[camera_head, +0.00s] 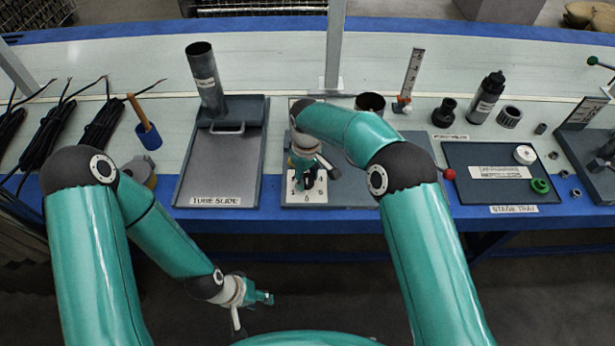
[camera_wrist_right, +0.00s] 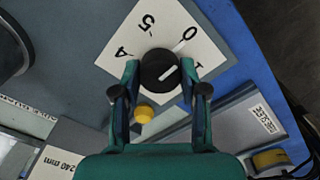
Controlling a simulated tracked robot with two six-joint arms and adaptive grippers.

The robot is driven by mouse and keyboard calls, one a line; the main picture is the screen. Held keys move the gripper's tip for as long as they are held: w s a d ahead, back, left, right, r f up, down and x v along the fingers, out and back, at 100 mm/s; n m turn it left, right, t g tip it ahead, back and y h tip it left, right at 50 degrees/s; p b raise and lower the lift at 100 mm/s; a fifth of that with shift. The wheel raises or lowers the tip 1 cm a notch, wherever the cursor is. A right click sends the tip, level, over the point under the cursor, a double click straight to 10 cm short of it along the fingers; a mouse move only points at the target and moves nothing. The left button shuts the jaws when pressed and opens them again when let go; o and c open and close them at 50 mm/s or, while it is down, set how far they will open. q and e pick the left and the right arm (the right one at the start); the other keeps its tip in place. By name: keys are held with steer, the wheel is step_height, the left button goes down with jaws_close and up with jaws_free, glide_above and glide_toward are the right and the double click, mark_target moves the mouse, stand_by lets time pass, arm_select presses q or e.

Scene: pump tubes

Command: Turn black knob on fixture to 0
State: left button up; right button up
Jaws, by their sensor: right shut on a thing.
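The black knob (camera_wrist_right: 160,69) sits on a white dial plate (camera_wrist_right: 118,35) in the right wrist view. My right gripper (camera_wrist_right: 159,73) is shut on the knob, one finger on each side. In the head view my right gripper (camera_head: 305,181) is over the white plate (camera_head: 318,194) and hides the knob. My left gripper (camera_head: 263,298) hangs in front of the table, away from the fixture; its jaw opening is unclear.
A yellow knob (camera_wrist_right: 144,113) is just below the black knob in the wrist view. In the head view the tube slide (camera_head: 220,170) lies left of the fixture, with a grey tube (camera_head: 206,80) standing at its back. The stage tray (camera_head: 490,192) lies to the right.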

mark_target(308, 178)
stand_by(0.3)
steer(key=o, duration=1.1)
steer(key=shift+o, duration=0.2)
step_height(308, 178, up, 12)
steer(key=shift+w+d, duration=0.1)
